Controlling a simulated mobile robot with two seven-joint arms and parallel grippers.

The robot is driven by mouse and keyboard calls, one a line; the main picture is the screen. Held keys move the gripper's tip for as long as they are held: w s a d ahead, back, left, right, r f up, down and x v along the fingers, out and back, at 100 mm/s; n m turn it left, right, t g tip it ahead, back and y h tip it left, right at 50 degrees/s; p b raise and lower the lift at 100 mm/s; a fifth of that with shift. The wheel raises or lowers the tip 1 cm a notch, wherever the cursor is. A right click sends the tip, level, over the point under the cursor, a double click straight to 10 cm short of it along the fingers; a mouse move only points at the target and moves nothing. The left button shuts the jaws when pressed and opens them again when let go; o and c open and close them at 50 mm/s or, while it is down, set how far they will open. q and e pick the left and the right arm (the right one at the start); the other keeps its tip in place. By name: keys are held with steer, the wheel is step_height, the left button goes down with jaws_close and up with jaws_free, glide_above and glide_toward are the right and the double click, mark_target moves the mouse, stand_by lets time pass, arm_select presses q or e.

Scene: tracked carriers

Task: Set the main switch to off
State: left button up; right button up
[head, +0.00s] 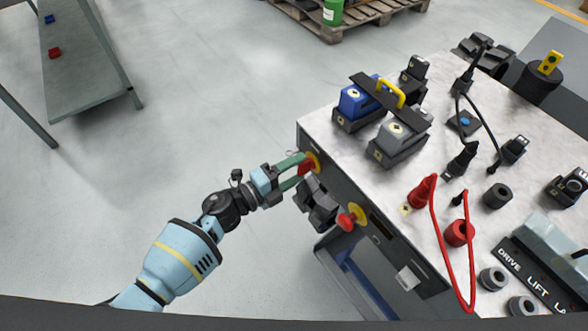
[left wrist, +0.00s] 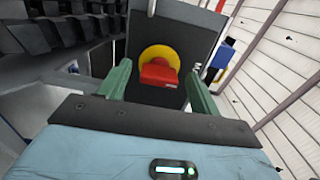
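The main switch (head: 314,160) is a red handle on a round yellow plate, on the dark side panel of the workbench. In the left wrist view the red handle (left wrist: 158,74) sits ahead, between the two green fingers, with a gap on each side. The red handle looks roughly level there, but I cannot read any position marks. My left gripper (head: 297,170) is open, its fingertips close to the panel around the handle. Whether a fingertip touches the panel cannot be told. My right gripper is not in view.
A red mushroom button (head: 347,221) on a yellow plate is on the same panel, with a black block (head: 317,204) between it and the switch. The worktop (head: 440,160) holds blue and grey units, plugs and a red cable. Open floor lies left.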

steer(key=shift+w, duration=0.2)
arm_select(q)
steer(key=v, duration=0.8)
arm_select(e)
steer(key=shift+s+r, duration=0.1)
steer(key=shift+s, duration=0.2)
arm_select(q)
steer(key=shift+d, duration=0.1)
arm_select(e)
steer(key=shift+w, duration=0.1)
